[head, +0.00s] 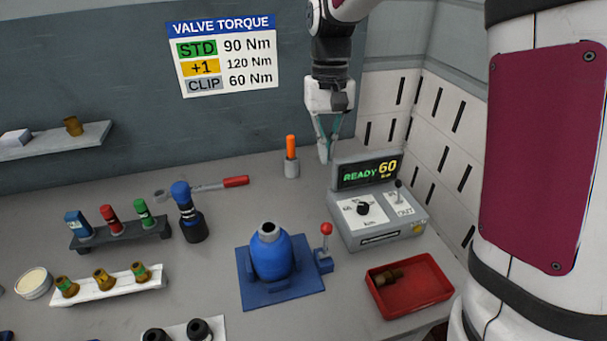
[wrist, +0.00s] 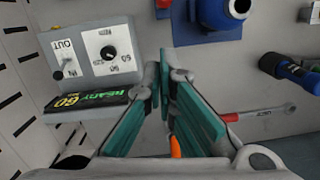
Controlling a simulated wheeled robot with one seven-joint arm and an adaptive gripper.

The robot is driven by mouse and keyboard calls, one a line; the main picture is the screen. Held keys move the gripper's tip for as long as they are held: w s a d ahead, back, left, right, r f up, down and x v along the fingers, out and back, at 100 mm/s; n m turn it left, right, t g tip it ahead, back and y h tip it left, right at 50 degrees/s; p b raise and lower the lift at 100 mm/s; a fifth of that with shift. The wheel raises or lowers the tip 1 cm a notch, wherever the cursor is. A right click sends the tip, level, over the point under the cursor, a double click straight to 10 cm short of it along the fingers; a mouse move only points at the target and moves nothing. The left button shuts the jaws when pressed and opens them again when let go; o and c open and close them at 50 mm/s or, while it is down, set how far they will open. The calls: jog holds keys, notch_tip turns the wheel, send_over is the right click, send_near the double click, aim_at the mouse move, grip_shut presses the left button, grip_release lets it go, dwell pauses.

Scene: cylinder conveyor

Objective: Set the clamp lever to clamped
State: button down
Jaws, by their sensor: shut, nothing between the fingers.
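The clamp lever (head: 326,243) has a red ball knob and stands roughly upright on a small blue block at the right edge of the blue clamp base (head: 252,295). The base holds a blue cylinder body (head: 270,257) with a grey open neck. In the wrist view the blue clamp base (wrist: 203,36) is at the top edge, with part of a red piece beside it. My gripper (head: 325,157) is shut and empty, pointing down behind the clamp and left of the display box. Its teal fingers (wrist: 165,68) also show in the wrist view, apart from the lever.
The grey control box (head: 378,233) reading READY 60 stands right of the lever. A red tray (head: 440,290) with a brass part is at front right. An orange-handled tool (head: 292,155) stands behind the clamp.

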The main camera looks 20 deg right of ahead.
jog(key=w+f, duration=0.2)
jog(key=shift+w+d+f+g, duration=0.1)
jog(key=shift+w+f+g, duration=0.2)
jog(key=shift+f, duration=0.05)
jog(key=p, duration=0.4)
send_near(326, 241)
jog(key=shift+w+f, duration=1.55)
jog(key=shift+f, duration=0.45)
jog(key=shift+d, duration=0.45)
